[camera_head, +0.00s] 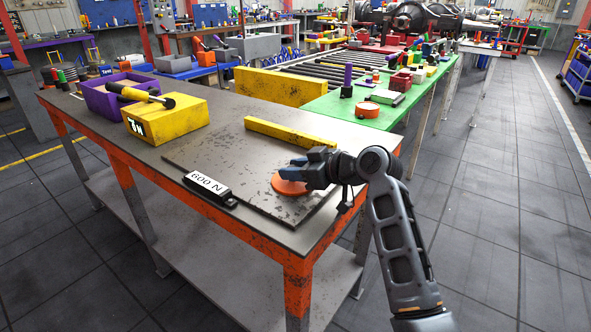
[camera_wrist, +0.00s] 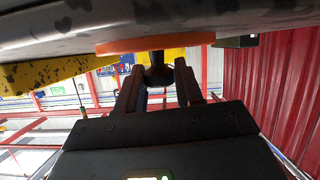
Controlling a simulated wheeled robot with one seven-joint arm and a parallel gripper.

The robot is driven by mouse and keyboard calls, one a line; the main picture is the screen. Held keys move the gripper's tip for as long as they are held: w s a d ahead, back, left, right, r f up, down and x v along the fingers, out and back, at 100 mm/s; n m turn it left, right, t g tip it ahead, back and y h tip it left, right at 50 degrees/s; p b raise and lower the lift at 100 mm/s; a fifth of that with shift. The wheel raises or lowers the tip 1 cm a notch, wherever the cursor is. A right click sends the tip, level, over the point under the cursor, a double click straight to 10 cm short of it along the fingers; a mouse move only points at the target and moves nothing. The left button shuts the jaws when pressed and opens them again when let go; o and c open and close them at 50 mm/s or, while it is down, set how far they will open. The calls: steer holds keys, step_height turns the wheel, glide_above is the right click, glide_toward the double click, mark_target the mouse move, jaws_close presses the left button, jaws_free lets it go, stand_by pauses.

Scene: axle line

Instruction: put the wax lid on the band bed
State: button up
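An orange disc (camera_head: 291,184), which looks like the wax lid, is low over or on the dark worn plate (camera_head: 236,165) near the right end of the bench. My gripper (camera_head: 299,170) is at its top, coming in from the right. In the wrist view, the disc's orange edge (camera_wrist: 190,42) lies against the grey surface, and its dark knob (camera_wrist: 158,72) sits between my fingers (camera_wrist: 159,84). The fingers flank the knob closely; I cannot tell whether they press on it. No part is clearly marked as the band bed.
A black "600 N" label (camera_head: 210,188) lies at the plate's front edge. A yellow bar (camera_head: 290,133) lies along its back. A yellow block (camera_head: 165,119) and a purple bin (camera_head: 107,99) stand at left. A green table (camera_head: 340,105) with rods and small parts is behind.

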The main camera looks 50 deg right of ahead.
steer(key=o, duration=0.4)
steer(key=shift+s+f, duration=0.15)
steer(key=shift+f, duration=0.85)
steer(key=shift+r+p, duration=0.6)
steer(key=shift+r, duration=0.15)
steer(key=v, duration=1.1)
steer(key=shift+s+d+r+b, duration=0.15)
steer(key=shift+s+r+b, duration=0.15)
steer(key=shift+r, duration=0.2)
